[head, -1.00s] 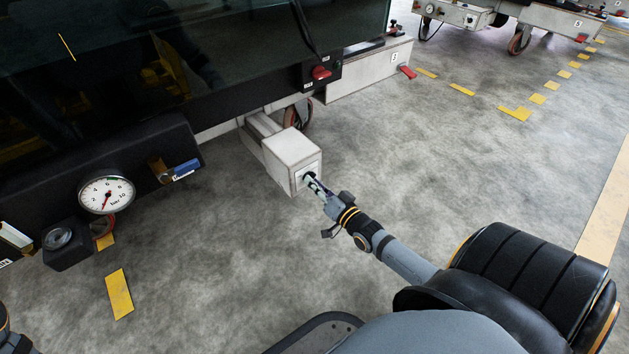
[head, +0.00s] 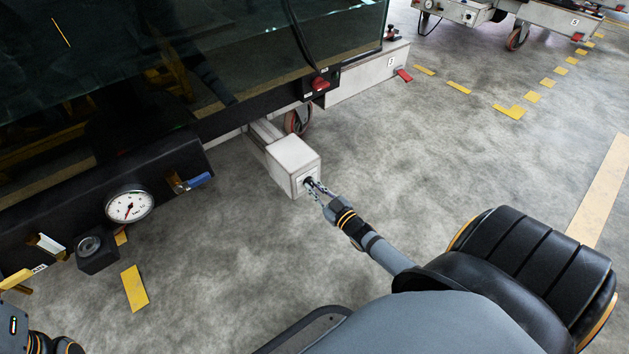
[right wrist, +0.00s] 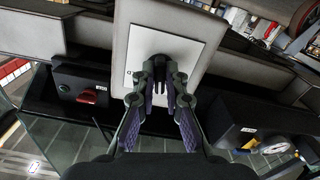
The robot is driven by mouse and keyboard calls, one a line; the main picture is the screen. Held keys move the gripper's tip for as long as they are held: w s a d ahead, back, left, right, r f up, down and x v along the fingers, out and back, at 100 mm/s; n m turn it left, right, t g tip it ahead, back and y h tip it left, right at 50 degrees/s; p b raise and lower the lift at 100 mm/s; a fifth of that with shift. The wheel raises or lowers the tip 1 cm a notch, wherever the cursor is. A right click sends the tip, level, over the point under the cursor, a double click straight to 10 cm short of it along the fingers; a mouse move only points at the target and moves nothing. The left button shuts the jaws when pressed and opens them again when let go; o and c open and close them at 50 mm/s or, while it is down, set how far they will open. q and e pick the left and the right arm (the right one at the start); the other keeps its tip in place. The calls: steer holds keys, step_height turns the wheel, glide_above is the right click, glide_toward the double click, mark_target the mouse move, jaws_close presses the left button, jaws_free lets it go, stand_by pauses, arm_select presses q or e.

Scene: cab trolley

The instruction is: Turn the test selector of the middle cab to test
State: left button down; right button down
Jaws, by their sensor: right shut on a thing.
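The test selector is a dark knob (right wrist: 160,68) on the pale plate (right wrist: 183,52) of a light grey box, seen in the right wrist view. In the head view this box (head: 292,160) sticks out from under the near cab (head: 190,90). My right gripper (head: 310,187) is at the box's end face, its fingers closed around the knob. In the right wrist view my right gripper (right wrist: 161,92) has a finger on each side of the knob. A small mark shows left of the knob. Part of my left arm shows at the lower left; its gripper is not visible.
A pressure gauge (head: 130,206), a blue-handled valve (head: 196,181) and a red rotary switch (head: 320,83) sit along the cab's lower edge. Another trolley (head: 465,12) stands at the back right. The floor right of the box is clear, with yellow markings.

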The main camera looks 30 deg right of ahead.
steer(key=n+p, duration=0.2)
steer(key=n, duration=0.2)
steer(key=shift+r+p, duration=0.15)
steer(key=shift+p, duration=0.15)
steer(key=n+p, duration=0.1)
steer(key=n, duration=0.2)
steer(key=shift+n, duration=0.3)
steer(key=shift+n+p, duration=0.3)
steer(key=shift+n, duration=0.7)
steer(key=c, duration=1.4)
jaws_free()
steer(key=shift+s, duration=0.1)
steer(key=s+d, duration=0.1)
steer(key=s, duration=1)
steer(key=shift+s, duration=0.4)
